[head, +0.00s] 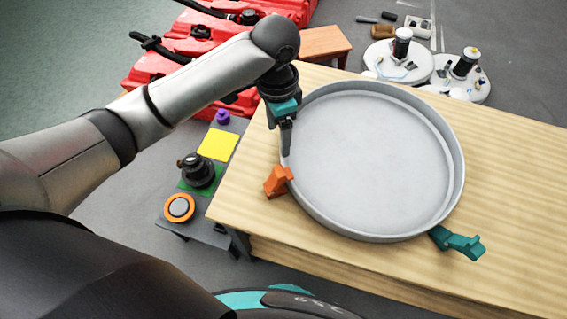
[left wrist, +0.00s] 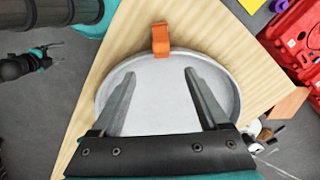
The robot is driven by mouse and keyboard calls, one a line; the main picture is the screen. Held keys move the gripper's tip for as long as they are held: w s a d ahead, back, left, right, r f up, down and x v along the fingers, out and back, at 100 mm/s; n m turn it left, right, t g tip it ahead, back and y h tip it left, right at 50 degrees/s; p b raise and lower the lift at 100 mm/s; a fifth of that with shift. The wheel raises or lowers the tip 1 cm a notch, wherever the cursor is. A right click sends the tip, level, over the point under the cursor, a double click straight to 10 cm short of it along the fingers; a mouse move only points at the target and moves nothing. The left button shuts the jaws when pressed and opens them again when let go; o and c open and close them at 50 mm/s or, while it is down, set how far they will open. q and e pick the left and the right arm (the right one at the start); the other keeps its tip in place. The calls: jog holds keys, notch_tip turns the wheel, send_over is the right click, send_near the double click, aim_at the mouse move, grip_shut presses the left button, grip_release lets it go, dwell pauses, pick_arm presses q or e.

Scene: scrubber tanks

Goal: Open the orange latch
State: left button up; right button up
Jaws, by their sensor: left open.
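The orange latch (head: 278,181) sits at the left edge of a round grey tank or tray (head: 457,150) on the wooden table. In the left wrist view the latch (left wrist: 160,40) stands at the tank's rim, beyond my fingertips. My left gripper (head: 287,150) points down over the tank's left rim, just above the latch in the head view. In the left wrist view its two fingers (left wrist: 159,75) are spread, with nothing between them. What looks like my right gripper (left wrist: 45,56) shows small at the left edge of the wrist view; its fingers are unclear.
A teal latch (head: 458,243) sits at the tank's lower right. The wooden table (head: 520,170) is clear to the right. A low stand with a yellow pad (head: 218,145) and knobs is left of the table. Red containers (head: 190,45) and two round white devices (head: 398,62) stand behind.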

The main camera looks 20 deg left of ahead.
aim_at(279, 170)
pick_arm(q)
notch_tip(279, 170, down, 16)
jog(key=b, duration=0.3)
jog(key=shift+w+r, duration=0.15)
pick_arm(e)
jog(key=f, duration=0.3)
jog(key=shift+s+f, duration=0.3)
pick_arm(q)
grip_shut()
pick_arm(e)
jog(key=shift+a, duration=0.1)
dwell(0.8)
